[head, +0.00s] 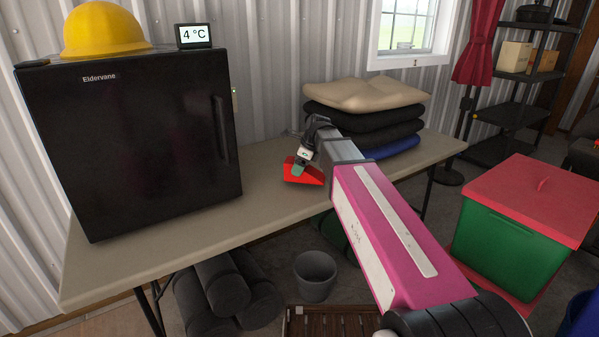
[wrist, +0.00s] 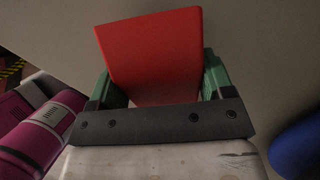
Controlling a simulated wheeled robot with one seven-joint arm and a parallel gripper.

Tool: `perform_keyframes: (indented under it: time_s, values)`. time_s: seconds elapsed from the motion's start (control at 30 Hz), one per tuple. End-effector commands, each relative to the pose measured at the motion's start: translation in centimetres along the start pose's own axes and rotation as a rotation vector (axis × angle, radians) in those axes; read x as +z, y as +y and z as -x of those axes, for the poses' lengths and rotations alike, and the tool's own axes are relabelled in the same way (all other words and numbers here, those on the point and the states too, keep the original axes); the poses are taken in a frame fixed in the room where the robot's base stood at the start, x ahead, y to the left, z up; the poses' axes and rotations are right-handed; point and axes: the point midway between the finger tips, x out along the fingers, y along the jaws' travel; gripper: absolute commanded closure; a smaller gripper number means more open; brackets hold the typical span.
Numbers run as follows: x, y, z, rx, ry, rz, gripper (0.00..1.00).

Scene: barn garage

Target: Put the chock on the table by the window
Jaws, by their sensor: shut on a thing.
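The red wedge-shaped chock (head: 305,172) shows in the head view at my gripper (head: 299,168), over the middle of the table (head: 268,180). In the wrist view the chock (wrist: 152,55) fills the space between the two green fingers of my gripper (wrist: 160,82), and the jaws are shut on it. The beige tabletop lies behind it. I cannot tell whether the chock touches the tabletop. The window (head: 404,25) is on the wall beyond the right part of the table.
A black mini fridge (head: 135,140) with a yellow hard hat (head: 103,28) stands on the table's left. Stacked cushions (head: 366,95) lie at its back right. Bare tabletop lies between them. A green bin with a red lid (head: 512,240) stands right of the table; a grey bucket (head: 316,280) is below.

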Motion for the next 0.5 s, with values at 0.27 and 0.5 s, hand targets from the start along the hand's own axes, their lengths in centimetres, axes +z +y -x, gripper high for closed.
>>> perform_keyframes:
  time_s: [0.27,0.5]
  values:
    - [-0.9,0.0,-2.1,0.000,-0.001,0.001,0.69]
    - [-0.9,0.0,-2.2,0.000,-0.001,0.000,0.69]
